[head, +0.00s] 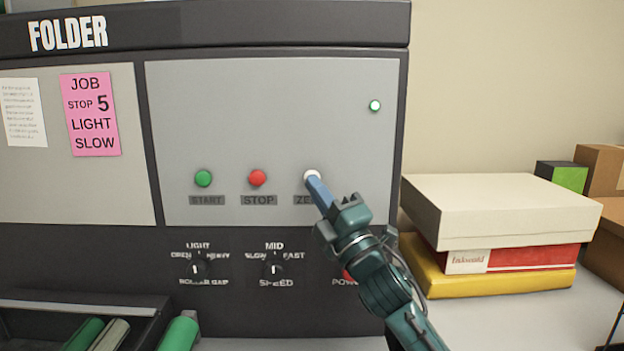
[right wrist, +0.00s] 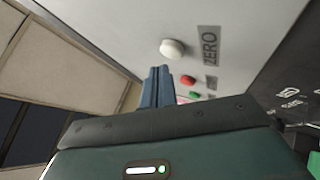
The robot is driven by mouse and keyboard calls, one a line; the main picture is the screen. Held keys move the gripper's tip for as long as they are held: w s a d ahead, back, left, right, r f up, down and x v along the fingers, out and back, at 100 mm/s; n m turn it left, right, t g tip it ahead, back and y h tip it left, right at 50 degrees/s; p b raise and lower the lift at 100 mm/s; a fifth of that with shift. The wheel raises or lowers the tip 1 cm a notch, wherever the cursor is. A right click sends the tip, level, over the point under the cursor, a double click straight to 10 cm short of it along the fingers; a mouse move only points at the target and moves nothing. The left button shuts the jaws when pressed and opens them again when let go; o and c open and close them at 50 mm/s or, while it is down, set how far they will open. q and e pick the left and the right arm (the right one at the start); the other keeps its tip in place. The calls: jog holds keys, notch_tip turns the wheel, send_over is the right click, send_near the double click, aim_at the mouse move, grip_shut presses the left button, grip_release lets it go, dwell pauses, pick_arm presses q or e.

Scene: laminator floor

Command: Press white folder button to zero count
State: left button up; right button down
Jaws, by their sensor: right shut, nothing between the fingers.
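The white button (head: 312,175) sits on the grey panel of the folder (head: 270,110), above a label that reads ZERO, partly hidden by my gripper. My right gripper (head: 314,184) is shut and empty, its blue fingertips overlapping the lower edge of the button in the head view. In the right wrist view the white button (right wrist: 172,48) stands out from the panel, and the shut fingers (right wrist: 160,72) are just below it with a small gap in the picture. I cannot tell whether they touch. My left gripper is not in view.
A red STOP button (head: 257,177) and a green START button (head: 204,178) are to the left. Below are the roller gap knob (head: 195,268), the speed knob (head: 273,267) and a red power control (head: 348,274), partly hidden. Stacked boxes (head: 500,210) stand at right.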

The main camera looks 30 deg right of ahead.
jog(key=shift+s+a, duration=0.35)
jog(key=shift+s, duration=0.4)
jog(key=shift+s+a, duration=0.4)
jog(key=shift+s, duration=0.4)
jog(key=shift+s+a, duration=0.35)
jog(key=shift+s, duration=0.4)
